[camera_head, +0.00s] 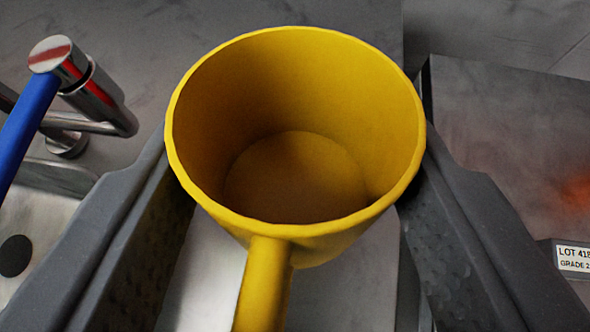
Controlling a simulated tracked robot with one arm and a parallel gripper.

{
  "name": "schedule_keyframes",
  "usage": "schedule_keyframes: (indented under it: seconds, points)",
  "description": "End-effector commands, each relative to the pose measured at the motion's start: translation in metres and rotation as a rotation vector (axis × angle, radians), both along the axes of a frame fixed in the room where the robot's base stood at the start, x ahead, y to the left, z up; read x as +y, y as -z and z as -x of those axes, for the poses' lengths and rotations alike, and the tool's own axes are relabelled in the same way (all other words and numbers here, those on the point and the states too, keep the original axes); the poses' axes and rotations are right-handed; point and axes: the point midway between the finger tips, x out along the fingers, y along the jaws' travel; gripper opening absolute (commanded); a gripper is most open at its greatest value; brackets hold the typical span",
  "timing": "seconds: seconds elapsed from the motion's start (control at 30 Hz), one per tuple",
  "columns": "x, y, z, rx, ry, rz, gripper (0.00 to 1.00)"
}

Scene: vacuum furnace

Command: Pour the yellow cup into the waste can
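The yellow cup (296,178) fills the middle of the view, seen from above into its open mouth. Its inside looks empty, with a plain yellow bottom. Its handle (263,287) points toward the camera. My gripper (297,190) has one dark finger on each side of the cup, and both press against its wall, so it is shut on the cup. The cup looks upright or only slightly tilted relative to the camera. No waste can is identifiable in this view.
A chrome faucet (92,98) with a blue handle stands at the left above a metal sink (45,208) with a dark drain. At the right is a grey box-like surface (505,140) with a white label (574,259) and a reddish glow. Grey surface lies behind the cup.

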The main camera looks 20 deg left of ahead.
Motion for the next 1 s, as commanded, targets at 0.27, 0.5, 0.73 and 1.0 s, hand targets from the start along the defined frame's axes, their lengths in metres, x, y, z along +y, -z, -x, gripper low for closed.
schedule_keyframes:
  seconds: [0.27, 0.5, 0.73, 1.0]
  points:
    - [-0.006, 0.011, -0.004, -0.135, 0.009, -0.028, 0.18]
    - [-0.009, -0.014, -0.008, -0.137, 0.017, -0.029, 0.18]
    - [-0.01, -0.034, -0.008, -0.137, 0.019, -0.03, 0.18]
    - [-0.011, -0.043, -0.008, -0.133, 0.02, -0.028, 0.18]
